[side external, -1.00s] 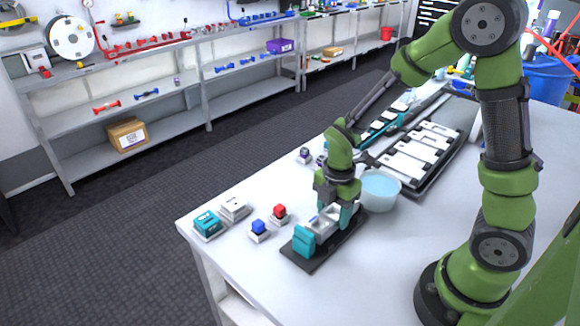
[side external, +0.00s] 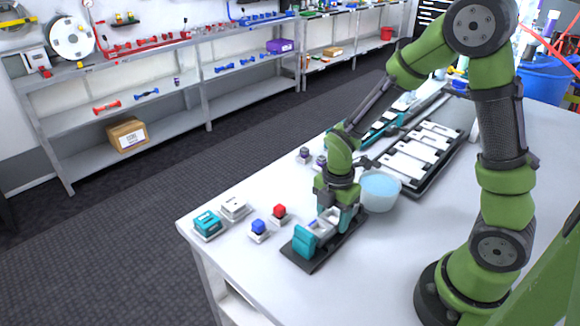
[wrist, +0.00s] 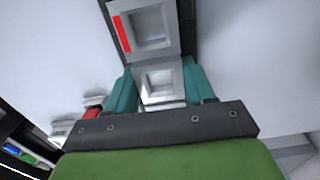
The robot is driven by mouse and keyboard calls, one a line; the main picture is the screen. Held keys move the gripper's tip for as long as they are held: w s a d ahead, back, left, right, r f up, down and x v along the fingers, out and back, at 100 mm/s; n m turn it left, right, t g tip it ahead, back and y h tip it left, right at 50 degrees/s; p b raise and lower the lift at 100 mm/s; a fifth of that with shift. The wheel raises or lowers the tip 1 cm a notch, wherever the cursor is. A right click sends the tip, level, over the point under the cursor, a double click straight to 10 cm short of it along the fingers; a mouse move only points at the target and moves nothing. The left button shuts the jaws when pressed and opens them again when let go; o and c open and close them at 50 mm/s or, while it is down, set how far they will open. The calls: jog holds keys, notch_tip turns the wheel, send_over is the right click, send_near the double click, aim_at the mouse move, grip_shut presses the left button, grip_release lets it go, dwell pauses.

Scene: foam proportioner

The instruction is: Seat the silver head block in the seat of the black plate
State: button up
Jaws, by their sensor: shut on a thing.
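My gripper (wrist: 160,88), with teal fingers, is shut on the silver head block (wrist: 160,80), which has a square recess in its face. In the side view my gripper (side external: 340,215) is low over the black plate (side external: 313,260). A second silver piece (wrist: 150,28) with a square recess and a red strip lies just ahead of the held block in the wrist view, over the dark plate. A teal block (side external: 304,238) stands at the plate's near end. The fingers hide the held block's underside and the seat, so I cannot tell whether it touches the plate.
A translucent bowl (side external: 380,190) of pale blue stands close behind my gripper. A red-topped piece (side external: 279,213), a blue-topped piece (side external: 258,230), a teal block (side external: 207,223) and a white block (side external: 234,207) stand to the left. A black tray (side external: 425,160) of white parts lies behind.

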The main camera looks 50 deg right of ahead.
jog(key=o, duration=1.7)
jog(key=shift+r, duration=4.05)
